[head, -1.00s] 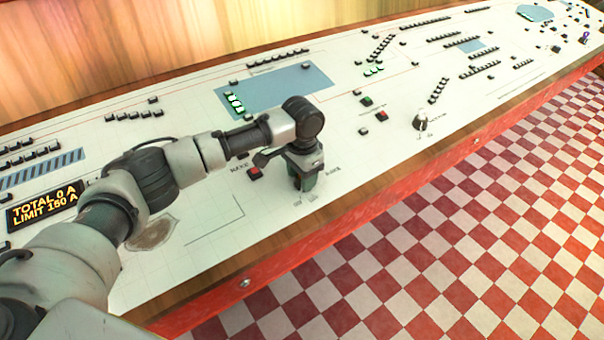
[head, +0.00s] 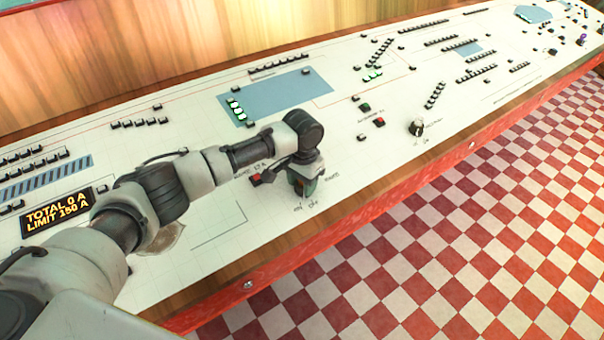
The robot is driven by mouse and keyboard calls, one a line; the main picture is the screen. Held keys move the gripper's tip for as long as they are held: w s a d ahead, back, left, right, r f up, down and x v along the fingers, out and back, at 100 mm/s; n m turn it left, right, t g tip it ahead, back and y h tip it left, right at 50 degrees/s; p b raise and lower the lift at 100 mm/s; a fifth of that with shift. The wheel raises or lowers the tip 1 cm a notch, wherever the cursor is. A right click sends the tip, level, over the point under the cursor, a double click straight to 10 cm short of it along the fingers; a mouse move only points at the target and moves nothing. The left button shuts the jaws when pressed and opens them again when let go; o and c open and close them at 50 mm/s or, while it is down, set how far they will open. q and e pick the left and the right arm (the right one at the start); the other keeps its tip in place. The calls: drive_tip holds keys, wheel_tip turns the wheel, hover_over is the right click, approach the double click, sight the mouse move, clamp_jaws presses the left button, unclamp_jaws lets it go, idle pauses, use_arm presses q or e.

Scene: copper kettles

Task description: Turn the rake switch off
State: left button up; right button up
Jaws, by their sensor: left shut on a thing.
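My left gripper (head: 304,188) points down onto the white control panel (head: 215,222), in the middle of the head view. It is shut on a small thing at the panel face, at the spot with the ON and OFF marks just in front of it. This appears to be the rake switch. The fingers and wrist hide nearly all of it, so I cannot tell which mark it points to. A small label stands just right of the gripper, too blurred to read surely. My right gripper is not in view.
A red button (head: 256,179) sits close left of the gripper. A black knob (head: 416,127) stands farther right. A lit display (head: 57,211) at left reads TOTAL 0 A, LIMIT 150 A. Rows of small black switches fill the back. A wooden, red-fronted edge borders the checkered floor (head: 480,220).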

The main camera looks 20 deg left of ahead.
use_arm(q)
drive_tip(key=shift+d+r+n+p, duration=0.1)
drive_tip(key=shift+r+n+p, duration=0.05)
drive_tip(key=shift+n+p, duration=1.05)
drive_tip(key=shift+r+n+p, duration=0.1)
drive_tip(key=shift+n+p, duration=0.6)
drive_tip(key=shift+p, duration=0.85)
drive_tip(key=shift+f+n+p, duration=0.1)
drive_tip(key=shift+n+p, duration=1.1)
drive_tip(key=shift+p, duration=0.1)
drive_tip(key=shift+w, duration=0.1)
drive_tip(key=o, duration=0.9)
drive_tip(key=shift+f, duration=0.1)
wheel_tip(320, 180, up, 11)
drive_tip(key=shift+f, duration=0.1)
